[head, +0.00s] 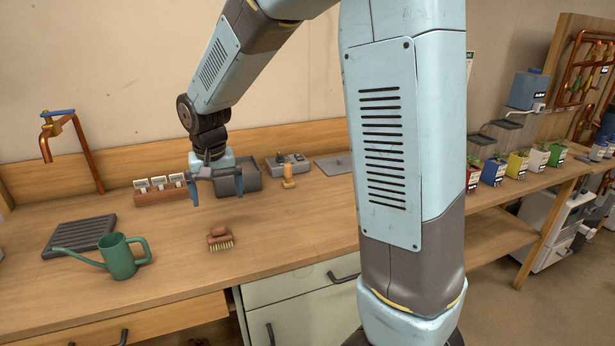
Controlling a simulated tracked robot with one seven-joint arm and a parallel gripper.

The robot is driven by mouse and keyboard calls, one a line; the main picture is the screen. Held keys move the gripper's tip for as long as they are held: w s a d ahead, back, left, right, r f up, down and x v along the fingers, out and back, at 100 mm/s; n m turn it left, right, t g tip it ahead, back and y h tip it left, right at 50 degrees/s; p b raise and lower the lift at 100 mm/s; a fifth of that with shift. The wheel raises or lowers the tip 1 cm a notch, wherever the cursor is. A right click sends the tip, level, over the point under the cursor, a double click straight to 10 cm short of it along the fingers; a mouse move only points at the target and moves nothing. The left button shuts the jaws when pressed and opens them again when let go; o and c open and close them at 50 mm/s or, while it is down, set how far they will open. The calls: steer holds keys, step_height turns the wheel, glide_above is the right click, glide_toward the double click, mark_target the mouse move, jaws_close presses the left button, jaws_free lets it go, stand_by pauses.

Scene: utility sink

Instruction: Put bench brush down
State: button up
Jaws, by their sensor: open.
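The bench brush (220,238) has a brown wooden back with a small knob and pale bristles. It rests on the wooden bench top (290,222) near the front edge, bristles down. My gripper (217,196) is above and behind the brush, pointing down, with its two dark fingers spread apart. Nothing shows between the fingers, and they are clear of the brush.
A green watering can (119,257) stands left of the brush, before a dark slatted tray (80,236). Bare bench lies right of the brush.

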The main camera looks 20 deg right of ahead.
steer(key=s+d+r+t, duration=0.2)
steer(key=s+d+r, duration=0.8)
steer(key=s+d+r+t, duration=0.2)
steer(key=s+d, duration=0.5)
steer(key=s, duration=0.6)
steer(key=shift+s+d+r, duration=0.15)
steer(key=shift+s+r, duration=0.1)
steer(key=shift+r, duration=0.1)
